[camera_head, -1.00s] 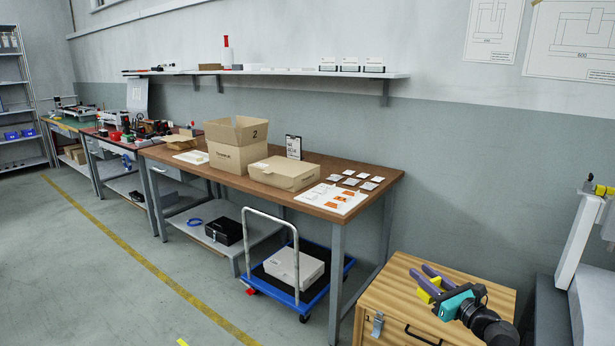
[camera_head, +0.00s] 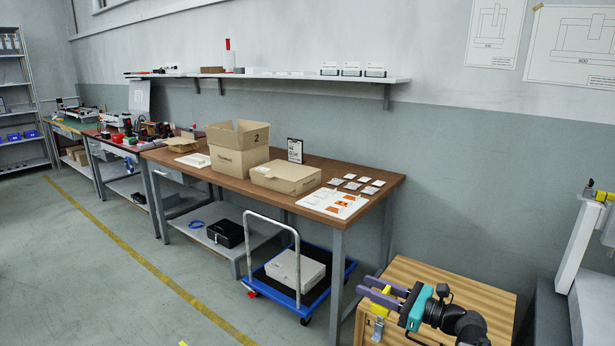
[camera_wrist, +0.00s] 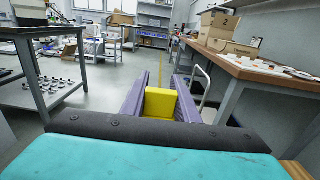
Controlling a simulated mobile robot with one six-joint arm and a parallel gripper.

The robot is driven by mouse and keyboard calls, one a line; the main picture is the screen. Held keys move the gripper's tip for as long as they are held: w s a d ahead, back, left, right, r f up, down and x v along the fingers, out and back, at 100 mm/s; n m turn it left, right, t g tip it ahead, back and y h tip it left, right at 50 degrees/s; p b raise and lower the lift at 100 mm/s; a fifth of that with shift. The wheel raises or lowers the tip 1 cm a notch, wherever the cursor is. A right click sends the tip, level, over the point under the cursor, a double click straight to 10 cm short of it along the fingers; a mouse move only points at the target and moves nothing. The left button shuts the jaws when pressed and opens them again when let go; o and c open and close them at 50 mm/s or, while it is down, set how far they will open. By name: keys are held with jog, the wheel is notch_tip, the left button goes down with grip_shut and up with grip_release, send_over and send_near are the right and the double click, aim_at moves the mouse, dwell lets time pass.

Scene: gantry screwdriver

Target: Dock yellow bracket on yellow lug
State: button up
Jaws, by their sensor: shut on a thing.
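My gripper (camera_head: 382,291) has purple fingers and a teal body, and it is at the lower right of the head view, in front of the wooden cabinet. It is shut on the yellow bracket (camera_head: 378,302), which shows as a blocky yellow piece between the fingers in the wrist view (camera_wrist: 160,104). The fingers hide part of the bracket. A small yellow part (camera_head: 601,195) sits at the top of a pale upright at the right edge of the head view; I cannot tell whether it is the yellow lug. No lug shows clearly in the wrist view.
The wooden cabinet (camera_head: 470,281) lies under and behind my arm. A workbench (camera_head: 330,172) with cardboard boxes stands along the wall, with a blue trolley (camera_head: 318,298) below its right end. A wire-shelf rack (camera_head: 20,62) stands far left. The floor at left is open.

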notch_tip(320, 180, up, 11)
jog(key=p, duration=1.7)
jog(key=shift+f, duration=0.2)
